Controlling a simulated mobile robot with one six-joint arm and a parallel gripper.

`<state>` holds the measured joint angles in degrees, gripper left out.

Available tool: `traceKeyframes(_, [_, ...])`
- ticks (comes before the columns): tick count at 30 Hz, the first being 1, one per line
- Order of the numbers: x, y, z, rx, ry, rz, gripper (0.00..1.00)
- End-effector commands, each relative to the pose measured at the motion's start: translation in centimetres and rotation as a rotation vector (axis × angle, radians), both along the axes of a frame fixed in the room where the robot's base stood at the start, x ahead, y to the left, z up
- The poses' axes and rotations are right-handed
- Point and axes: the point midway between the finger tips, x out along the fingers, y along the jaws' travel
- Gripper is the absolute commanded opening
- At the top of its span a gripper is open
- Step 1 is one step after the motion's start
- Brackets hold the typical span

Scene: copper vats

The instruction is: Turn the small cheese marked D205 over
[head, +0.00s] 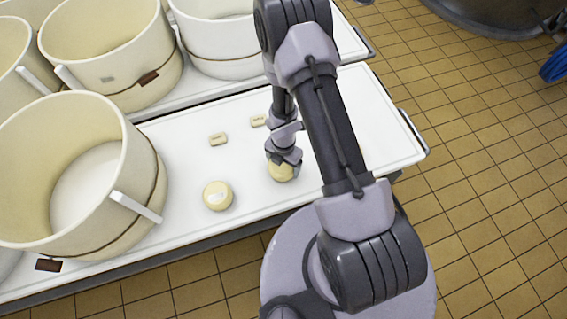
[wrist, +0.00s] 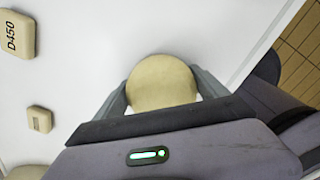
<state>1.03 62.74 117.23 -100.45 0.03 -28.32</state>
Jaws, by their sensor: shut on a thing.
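A small round pale-yellow cheese (head: 281,172) is on the white table, partly hidden by my gripper. My gripper (head: 283,160) is shut on this cheese from above, with one finger on each side of it. In the wrist view the same cheese (wrist: 162,83) sits between the fingers of my gripper (wrist: 160,98). No mark shows on its visible face, so I cannot read which cheese it is. A second round cheese (head: 217,195) with a pale label on top lies to the left, apart from my gripper.
Two small blocks lie behind: one (head: 218,139) and another (head: 258,121). In the wrist view one block (wrist: 16,34) reads D450. A large cream vat (head: 140,190) stands at the left, with more behind. The white table (head: 375,120) is clear at the right.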

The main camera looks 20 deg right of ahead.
Motion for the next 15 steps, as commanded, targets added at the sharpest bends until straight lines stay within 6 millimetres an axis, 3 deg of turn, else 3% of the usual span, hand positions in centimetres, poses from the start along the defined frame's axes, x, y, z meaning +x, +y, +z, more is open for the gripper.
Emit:
traceKeyframes(9, [0.01, 0.00, -0.12, 0.000, 0.000, 0.000, 0.14])
traceKeyframes(10, [0.01, 0.00, -0.12, 0.000, 0.000, 0.000, 0.89])
traceKeyframes(12, [0.01, 0.00, -0.12, 0.000, 0.000, 0.000, 1.00])
traceKeyframes(15, [0.01, 0.00, -0.12, 0.000, 0.000, 0.000, 1.00])
